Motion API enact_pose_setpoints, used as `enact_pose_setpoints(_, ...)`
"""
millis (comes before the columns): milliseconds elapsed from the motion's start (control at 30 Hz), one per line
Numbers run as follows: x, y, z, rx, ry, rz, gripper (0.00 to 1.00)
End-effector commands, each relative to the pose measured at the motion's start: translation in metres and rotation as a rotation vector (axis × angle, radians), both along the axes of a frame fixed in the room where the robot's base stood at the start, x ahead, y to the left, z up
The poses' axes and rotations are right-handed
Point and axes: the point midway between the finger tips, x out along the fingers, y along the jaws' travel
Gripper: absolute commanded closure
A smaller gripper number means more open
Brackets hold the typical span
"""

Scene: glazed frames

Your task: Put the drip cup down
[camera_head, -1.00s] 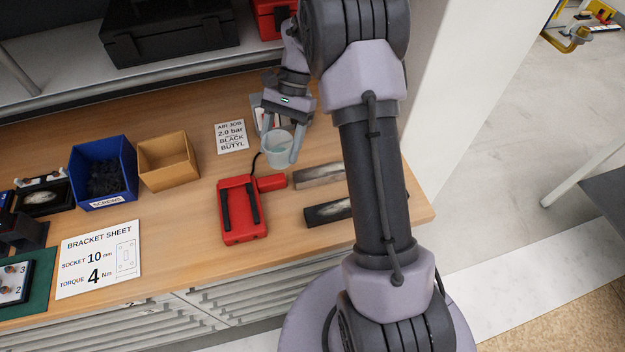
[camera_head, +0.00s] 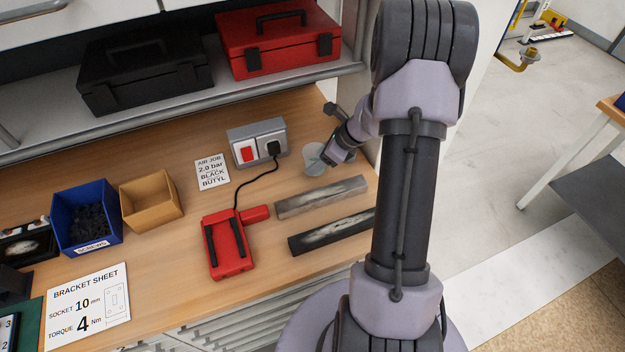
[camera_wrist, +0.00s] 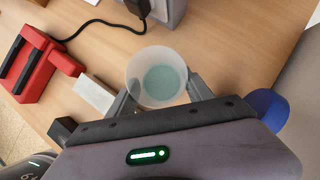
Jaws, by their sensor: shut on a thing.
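The drip cup (camera_head: 313,157) is a small translucent cup with pale teal liquid at its bottom. It is at the right end of the bench, behind the grey strip. My gripper (camera_head: 323,164) is shut on it and partly hides it in the head view. In the wrist view the cup (camera_wrist: 157,78) is between the two fingers of my gripper (camera_wrist: 160,98), with its opening towards the camera. I cannot tell whether its base touches the bench top (camera_head: 170,235).
A grey switch box with a plug (camera_head: 257,140) stands behind left of the cup. A red tool (camera_head: 229,245) with a black cable lies left. A grey strip (camera_head: 320,197) and a black strip (camera_head: 333,232) lie in front. Red and black cases are on the shelf above.

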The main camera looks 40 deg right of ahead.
Motion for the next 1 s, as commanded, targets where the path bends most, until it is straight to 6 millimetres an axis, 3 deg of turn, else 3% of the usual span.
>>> enact_pose_setpoints(167, 0.000, 0.001, -0.035, 0.001, 0.002, 0.001, 0.80)
enact_pose_setpoints(500, 0.000, 0.000, -0.039, -0.001, -0.001, 0.004, 0.80)
enact_pose_setpoints(533, 0.000, 0.000, -0.039, -0.001, -0.001, 0.004, 0.39)
enact_pose_setpoints(633, 0.000, 0.000, -0.038, -0.001, -0.001, 0.004, 0.19)
enact_pose_setpoints(900, 0.000, 0.001, -0.037, 0.000, 0.000, 0.004, 0.19)
enact_pose_setpoints(1000, -0.001, -0.001, -0.029, -0.002, -0.001, 0.003, 0.19)
